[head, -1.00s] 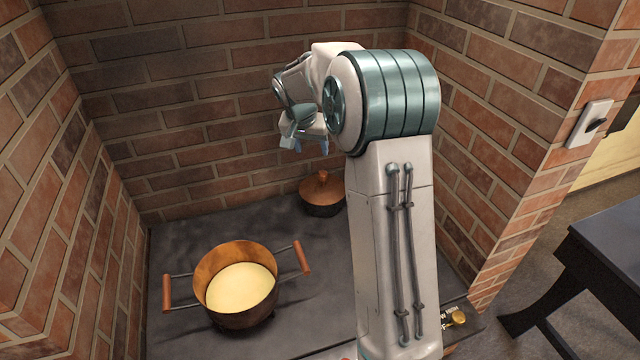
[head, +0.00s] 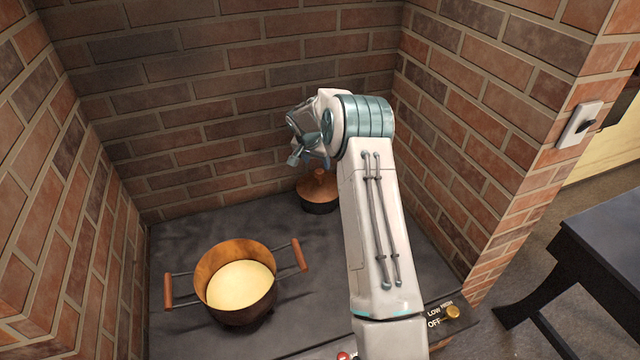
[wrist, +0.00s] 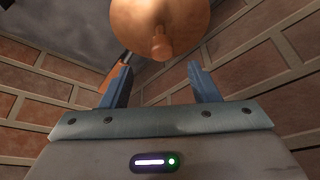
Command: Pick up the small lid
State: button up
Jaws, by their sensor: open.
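The small lid (head: 317,187) is copper-coloured with a knob on top. It sits on a small dark pot (head: 320,207) at the back of the stove, near the brick wall. In the wrist view the lid (wrist: 158,15) and its knob (wrist: 162,46) show at the top, beyond the fingertips. My gripper (wrist: 157,72) is open and empty, with its two blue fingers apart and the knob not between them. In the head view my gripper is just above the lid, and my arm partly hides the area to its right.
A large copper pot (head: 207,262) with pale contents and two wooden handles stands at the front left of the stove top (head: 190,228). Brick walls (head: 230,120) close in the back and both sides. Stove knobs (head: 453,312) are at the front edge.

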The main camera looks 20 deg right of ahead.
aim_at(319, 171)
jog(key=shift+p+x, duration=1.25)
jog(key=shift+x, duration=1.5)
jog(key=shift+w+a, duration=0.1)
grip_shut()
jog(key=shift+r, duration=0.15)
